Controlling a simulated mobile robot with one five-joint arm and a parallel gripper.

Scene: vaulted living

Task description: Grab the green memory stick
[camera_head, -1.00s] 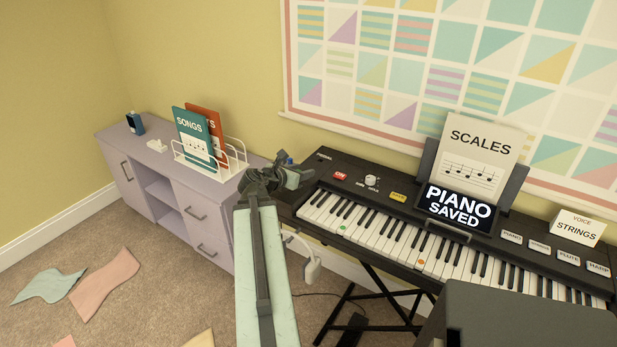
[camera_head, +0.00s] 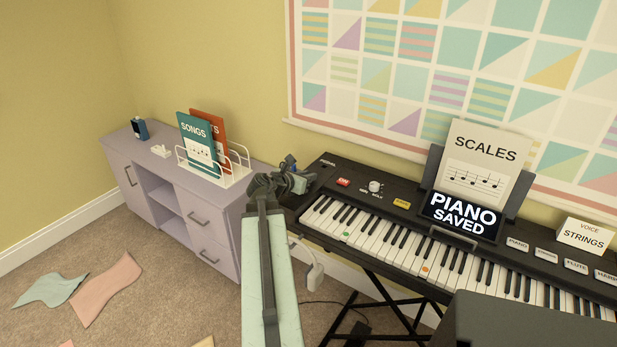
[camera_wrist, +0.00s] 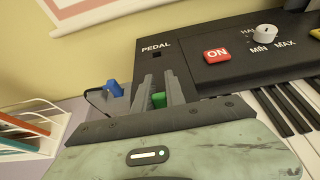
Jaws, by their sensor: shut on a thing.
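The green memory stick (camera_wrist: 158,100) shows as a small green block between the two grey fingers of my gripper (camera_wrist: 161,90) in the wrist view. The fingers are shut on it, at the left end of the black keyboard. Most of the stick is hidden by the fingers and the gripper body. I cannot tell whether it is still touching the keyboard. In the head view my gripper (camera_head: 297,182) is beside the keyboard's left end, and the stick cannot be made out there.
A blue plug (camera_wrist: 115,88) with a dark cable is just left of the fingers. The keyboard (camera_head: 405,245) extends right, with a red ON button (camera_wrist: 216,54) close by. A lilac cabinet (camera_head: 178,192) with a white wire rack (camera_head: 240,172) stands to the left.

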